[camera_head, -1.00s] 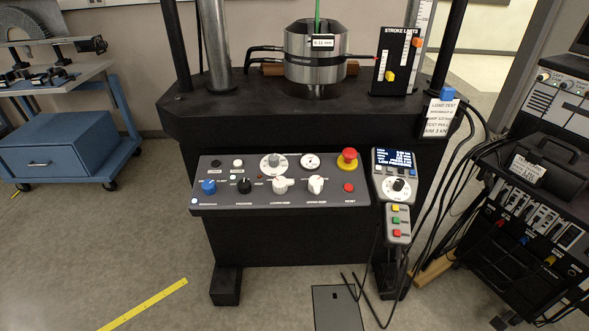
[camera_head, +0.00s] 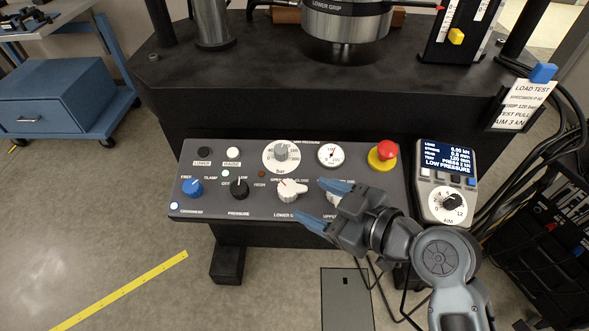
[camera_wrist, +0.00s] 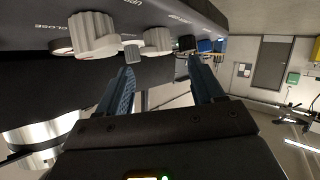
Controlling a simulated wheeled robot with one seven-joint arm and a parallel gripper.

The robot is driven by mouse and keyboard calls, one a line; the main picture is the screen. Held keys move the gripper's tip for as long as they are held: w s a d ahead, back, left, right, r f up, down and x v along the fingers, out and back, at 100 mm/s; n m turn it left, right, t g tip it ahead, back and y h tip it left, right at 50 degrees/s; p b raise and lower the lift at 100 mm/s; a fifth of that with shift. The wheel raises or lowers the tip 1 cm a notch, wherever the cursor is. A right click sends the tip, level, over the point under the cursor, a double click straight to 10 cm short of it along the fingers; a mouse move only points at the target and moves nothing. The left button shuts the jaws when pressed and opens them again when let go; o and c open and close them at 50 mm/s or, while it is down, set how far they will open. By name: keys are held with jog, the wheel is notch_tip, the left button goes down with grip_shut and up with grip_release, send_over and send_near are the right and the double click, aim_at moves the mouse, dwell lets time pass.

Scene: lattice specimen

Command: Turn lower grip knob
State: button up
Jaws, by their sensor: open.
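The lower grip knob (camera_head: 290,191) is white with a pointer, on the dark sloped control panel (camera_head: 225,209). My gripper (camera_head: 309,199) is open and empty, its two blue fingers aimed left at this knob from its right side. The fingertips look just short of the knob; I cannot tell the exact gap. The white upper grip knob (camera_head: 333,199) is partly hidden by my gripper. In the wrist view the fingers (camera_wrist: 158,68) are apart, and a white knob that looks like the lower grip knob (camera_wrist: 158,40) is beyond them.
A blue knob (camera_head: 192,188) and a black pressure knob (camera_head: 239,188) are left of the lower grip knob. A red emergency button (camera_head: 386,150) is at the panel's upper right. A handset with a screen (camera_head: 446,160) stands right of the panel.

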aim_at(289, 189)
jog(key=shift+w+a, duration=0.45)
jog(key=shift+w, duration=0.1)
jog(key=x, duration=0.6)
jog(key=shift+w+a+f, duration=0.2)
jog(key=shift+a+f, duration=0.05)
jog(key=c, duration=1)
jog(key=shift+p, duration=0.3)
